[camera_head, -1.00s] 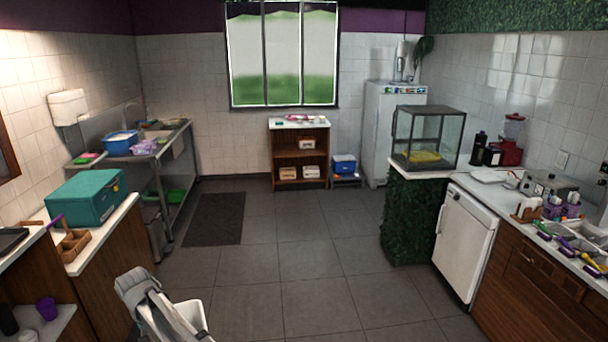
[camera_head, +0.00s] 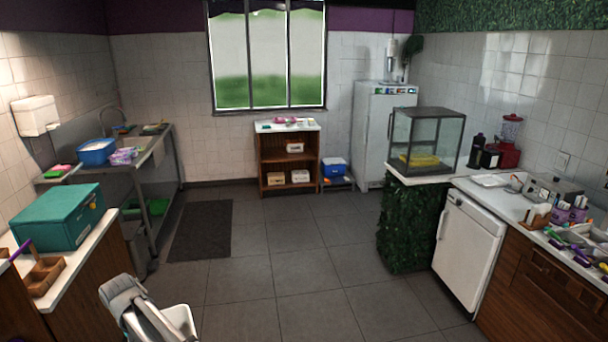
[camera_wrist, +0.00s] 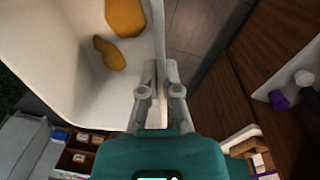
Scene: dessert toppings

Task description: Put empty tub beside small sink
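A white tub (camera_head: 181,318) hangs at the bottom of the head view, partly cut off by the frame. The wrist view looks into the tub (camera_wrist: 88,75); two orange-yellow shapes lie inside, so it does not look empty there. My gripper (camera_wrist: 160,92) has one finger on each side of the tub's wall and is shut on its rim. In the head view my gripper (camera_head: 160,325) is at the tub's left side. The small sink (camera_head: 124,130), with a tap, is in the steel counter (camera_head: 160,146) at the back left, far from the tub.
A blue basin (camera_head: 97,152) and pink-purple packs (camera_head: 122,157) occupy the steel counter. A teal box (camera_head: 58,215) stands on the near left counter. A dark mat (camera_head: 202,231) lies before the steel counter. The middle floor (camera_head: 300,260) is clear; a glass case (camera_head: 427,140) stands right.

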